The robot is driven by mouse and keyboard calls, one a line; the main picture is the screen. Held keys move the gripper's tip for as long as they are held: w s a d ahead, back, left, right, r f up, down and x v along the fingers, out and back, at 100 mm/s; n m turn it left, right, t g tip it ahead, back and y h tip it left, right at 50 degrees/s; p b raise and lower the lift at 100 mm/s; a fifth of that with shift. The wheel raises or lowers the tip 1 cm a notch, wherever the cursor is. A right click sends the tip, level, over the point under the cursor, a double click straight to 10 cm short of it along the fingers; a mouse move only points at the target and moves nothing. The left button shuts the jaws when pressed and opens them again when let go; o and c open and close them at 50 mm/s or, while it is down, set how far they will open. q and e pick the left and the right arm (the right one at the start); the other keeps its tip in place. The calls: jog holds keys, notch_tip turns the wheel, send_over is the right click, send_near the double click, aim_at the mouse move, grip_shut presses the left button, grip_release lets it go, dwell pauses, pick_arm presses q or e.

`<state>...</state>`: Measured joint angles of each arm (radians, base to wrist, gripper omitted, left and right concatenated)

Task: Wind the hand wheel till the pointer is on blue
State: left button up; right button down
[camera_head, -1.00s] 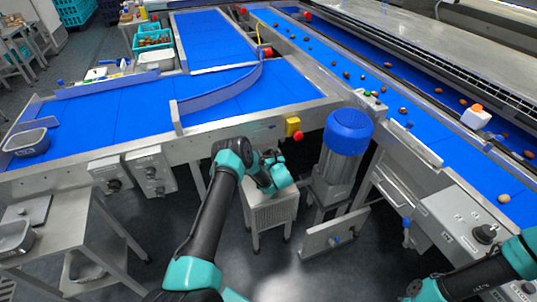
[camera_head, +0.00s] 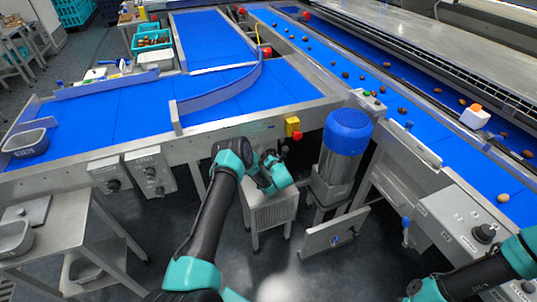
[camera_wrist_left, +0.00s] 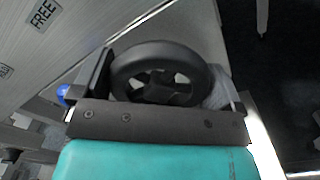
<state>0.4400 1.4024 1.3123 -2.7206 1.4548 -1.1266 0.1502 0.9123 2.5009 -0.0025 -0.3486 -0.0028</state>
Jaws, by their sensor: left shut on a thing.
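The black hand wheel (camera_wrist_left: 155,88) with dark spokes fills the middle of the left wrist view. My left gripper (camera_wrist_left: 160,85) has one finger on each side of the wheel and is shut on its rim. In the head view my left gripper (camera_head: 272,162) is at the front of the machine, above a small grey cabinet, and the wheel is hidden there by the gripper and wrist. I see no pointer or blue mark in either view. My right gripper is outside the views; only arm parts show.
A blue-capped motor (camera_head: 347,135) stands just right of my left gripper. A yellow box with a red button (camera_head: 293,127) is on the frame above. Control boxes (camera_head: 150,170) hang to the left. Brown dates (camera_head: 437,90) lie on the blue belt at right.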

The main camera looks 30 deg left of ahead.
pick_arm(q)
jog(key=o, duration=0.6)
jog(key=shift+d, duration=0.1)
jog(key=v, duration=1.7)
jog(key=shift+s+d+f, duration=0.1)
jog(key=shift+s, duration=0.1)
